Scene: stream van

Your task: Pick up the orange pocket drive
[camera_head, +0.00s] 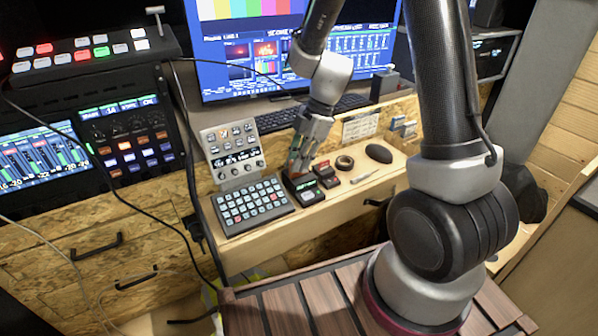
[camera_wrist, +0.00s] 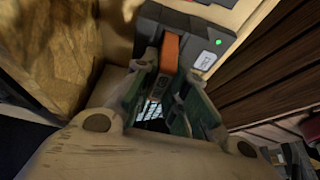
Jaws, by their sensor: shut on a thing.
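The orange pocket drive (camera_wrist: 170,53) shows in the wrist view as an orange block between my gripper's fingers. My gripper (camera_wrist: 160,82) is shut on it. The drive is at a dark grey device (camera_wrist: 205,36) with a green light and a white label. I cannot tell whether the drive still sits in that device or is just clear of it. In the head view my gripper (camera_head: 297,165) points down over the wooden desk, just behind a small black unit with a green display (camera_head: 306,187). The fingers hide most of the drive there.
A button keypad (camera_head: 252,206) and an upright grey control panel (camera_head: 233,150) stand left of my gripper. Small red-topped items (camera_head: 325,172), a dark ring (camera_head: 344,162) and a black mouse (camera_head: 379,153) lie to its right. A monitor (camera_head: 300,55) and keyboard stand behind.

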